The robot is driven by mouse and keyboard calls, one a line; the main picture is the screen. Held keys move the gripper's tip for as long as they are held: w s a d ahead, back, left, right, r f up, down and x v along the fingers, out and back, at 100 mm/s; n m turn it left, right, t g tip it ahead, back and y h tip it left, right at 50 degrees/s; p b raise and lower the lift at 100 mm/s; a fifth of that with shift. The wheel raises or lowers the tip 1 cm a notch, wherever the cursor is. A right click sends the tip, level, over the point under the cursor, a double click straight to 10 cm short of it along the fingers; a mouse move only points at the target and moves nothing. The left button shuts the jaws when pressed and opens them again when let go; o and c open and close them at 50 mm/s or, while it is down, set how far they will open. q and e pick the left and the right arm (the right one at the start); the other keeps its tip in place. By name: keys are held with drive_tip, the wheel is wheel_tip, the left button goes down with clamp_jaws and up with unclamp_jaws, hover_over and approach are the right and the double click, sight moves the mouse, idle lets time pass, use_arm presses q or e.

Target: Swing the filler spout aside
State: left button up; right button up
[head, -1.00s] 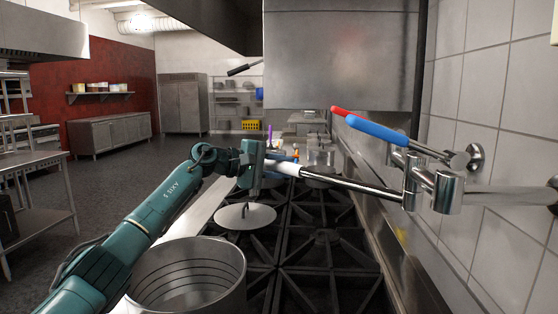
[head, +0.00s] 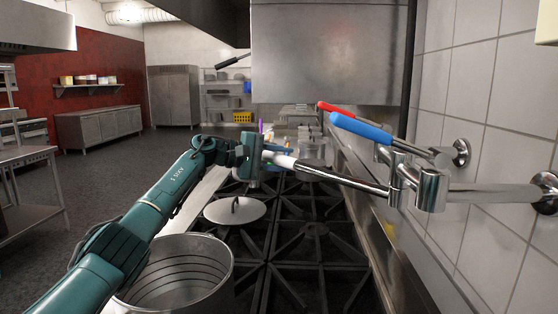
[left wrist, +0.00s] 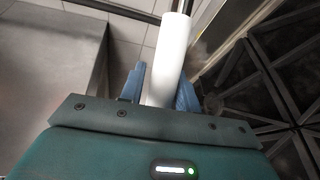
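The filler spout is a chrome pipe (head: 345,180) on jointed fittings at the right tiled wall, with a white end sleeve (head: 285,161) reaching left over the stove. A blue handle (head: 362,128) and a red handle (head: 340,110) sit on its fittings. My left gripper (head: 266,156) is at the white sleeve. In the left wrist view the white sleeve (left wrist: 170,55) lies between the two blue fingers of the left gripper (left wrist: 160,88), which appear closed on it from both sides. The exact contact is partly hidden. My right gripper is not in view.
A large open metal pot (head: 180,280) stands at the front left, below my left arm. A round lid with a knob (head: 234,210) lies behind it. Black burner grates (head: 312,245) fill the middle. Containers stand at the back of the stove. The tiled wall (head: 470,80) closes the right side.

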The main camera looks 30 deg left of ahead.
use_arm(q)
drive_tip(key=o, duration=0.3)
drive_tip(key=shift+w+d, duration=0.1)
drive_tip(key=shift+w, duration=0.05)
drive_tip(key=shift+o, duration=0.2)
drive_tip(key=shift+f, duration=0.1)
drive_tip(key=shift+s+a, duration=0.25)
drive_tip(key=shift+a, duration=0.05)
drive_tip(key=b+v, duration=0.3)
drive_tip(key=v, duration=0.9)
drive_tip(key=shift+s+a+r+b, duration=0.15)
drive_tip(key=shift+s+r+b, duration=0.15)
